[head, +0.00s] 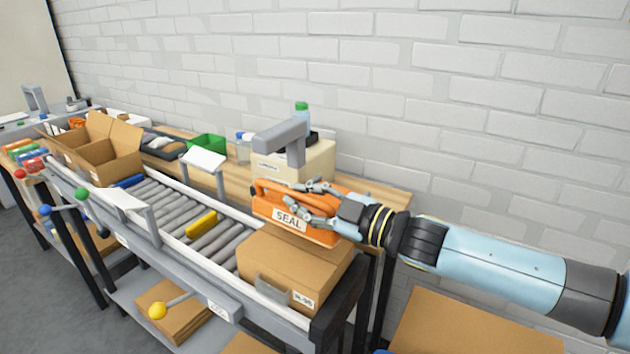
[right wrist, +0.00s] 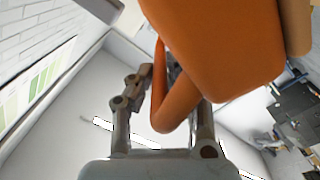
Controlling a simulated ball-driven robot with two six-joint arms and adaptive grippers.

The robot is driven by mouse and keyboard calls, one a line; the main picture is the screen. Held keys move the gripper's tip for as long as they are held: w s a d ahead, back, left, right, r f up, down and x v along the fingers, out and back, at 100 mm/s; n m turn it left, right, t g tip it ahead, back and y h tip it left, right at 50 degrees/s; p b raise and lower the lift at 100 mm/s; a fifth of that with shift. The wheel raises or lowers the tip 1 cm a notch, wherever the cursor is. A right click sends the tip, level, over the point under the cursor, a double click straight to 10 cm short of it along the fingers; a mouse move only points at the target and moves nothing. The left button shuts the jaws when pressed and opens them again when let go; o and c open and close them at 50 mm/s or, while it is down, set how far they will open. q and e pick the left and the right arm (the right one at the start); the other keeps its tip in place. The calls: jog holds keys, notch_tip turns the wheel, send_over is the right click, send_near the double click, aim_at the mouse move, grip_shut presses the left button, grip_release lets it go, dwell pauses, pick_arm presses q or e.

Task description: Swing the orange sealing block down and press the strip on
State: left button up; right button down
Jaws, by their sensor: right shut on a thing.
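The orange sealing block (head: 272,221), labelled SEAL, sits low over the top of a closed cardboard box (head: 287,265) at the right end of the roller conveyor. It looks to be on or just above the box top; I cannot tell if it touches. My right gripper (head: 318,198) comes in from the right and is shut on the block's orange handle. In the right wrist view the fingers (right wrist: 163,105) are around the handle loop (right wrist: 172,112), with the block's orange body above. The strip is not visible under the block. My left gripper is not in view.
A cream dispenser (head: 318,163) with a grey arm (head: 283,136) stands behind the block. The conveyor (head: 180,208) carries a yellow piece (head: 201,223). An open carton (head: 108,150) stands at the left. A brick wall is behind; levers with coloured knobs (head: 157,310) project from the front.

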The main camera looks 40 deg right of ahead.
jog(key=shift+n, duration=0.6)
jog(key=shift+s+a+f+b, duration=0.1)
jog(key=shift+a+f+b, duration=0.3)
jog(key=shift+f, duration=0.45)
jog(key=shift+a+f+b, duration=0.25)
jog(key=shift+f+b, duration=0.15)
jog(key=shift+f, duration=0.45)
jog(key=shift+s+a+f+b, duration=0.1)
jog(key=shift+a+f+b, duration=0.3)
jog(key=shift+f, duration=0.45)
jog(key=c, duration=1.3)
grip_release()
jog(key=shift+w+d, duration=0.1)
jog(key=shift+w, duration=0.05)
jog(key=shift+s, duration=0.7)
jog(key=v, duration=1.1)
